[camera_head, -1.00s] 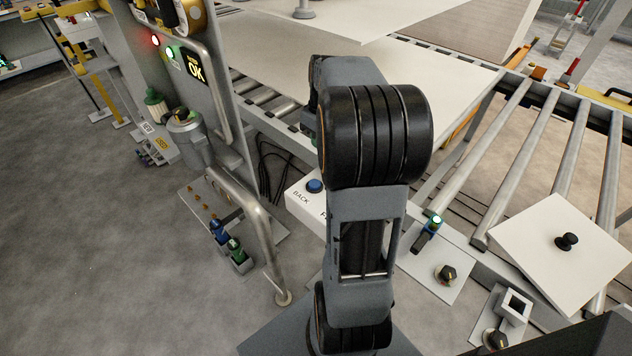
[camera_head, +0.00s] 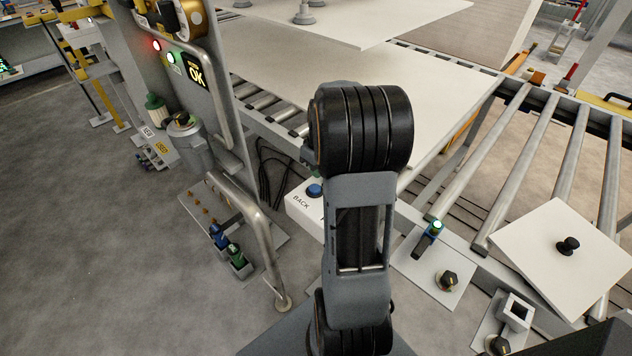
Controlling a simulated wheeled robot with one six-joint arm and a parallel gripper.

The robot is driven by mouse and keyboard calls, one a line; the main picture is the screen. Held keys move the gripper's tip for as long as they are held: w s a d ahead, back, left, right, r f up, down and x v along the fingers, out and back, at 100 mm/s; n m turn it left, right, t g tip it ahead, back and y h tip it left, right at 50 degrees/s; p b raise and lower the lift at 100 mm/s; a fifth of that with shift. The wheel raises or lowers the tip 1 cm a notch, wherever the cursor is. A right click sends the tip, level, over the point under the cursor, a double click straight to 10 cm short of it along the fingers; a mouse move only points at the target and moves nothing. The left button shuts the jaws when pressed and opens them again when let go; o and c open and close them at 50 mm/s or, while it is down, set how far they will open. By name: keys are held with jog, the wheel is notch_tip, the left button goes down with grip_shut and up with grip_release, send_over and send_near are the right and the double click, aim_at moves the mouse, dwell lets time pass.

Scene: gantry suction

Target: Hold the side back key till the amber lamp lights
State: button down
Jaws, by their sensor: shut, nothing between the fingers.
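A blue round key (camera_head: 314,190) sits on a white box (camera_head: 303,207) with the word BACK printed beside it, left of my arm. A second label on the box is mostly covered by my arm, so any other key there is hidden. My arm rises through the middle of the head view. My gripper is hidden behind it, so I cannot see its contact with the key. A red lamp (camera_head: 156,45) and a green lamp (camera_head: 171,57) glow on the grey post. I make out no lit amber lamp.
A bent metal guard rail (camera_head: 265,240) stands left of the box. A roller conveyor (camera_head: 520,150) runs at the right. A white sheet (camera_head: 400,20) hangs under suction cups above a larger sheet (camera_head: 420,85). A tilted white plate with a black knob (camera_head: 567,245) is at the right.

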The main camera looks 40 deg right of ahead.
aim_at(316, 188)
jog(key=shift+w+a+f, duration=0.1)
jog(key=shift+a+f, duration=0.05)
jog(key=shift+f, duration=1.15)
jog(key=shift+a+f, duration=0.1)
jog(key=shift+f, duration=1.15)
jog(key=shift+f, duration=0.1)
notch_tip(316, 188, down, 2)
jog(key=shift+b, duration=0.85)
jog(key=shift+s+a, duration=0.15)
jog(key=shift+s, duration=0.1)
jog(key=shift+f, duration=0.15)
notch_tip(316, 188, up, 15)
jog(key=d+p, duration=0.1)
jog(key=p, duration=0.2)
jog(key=shift+d, duration=0.25)
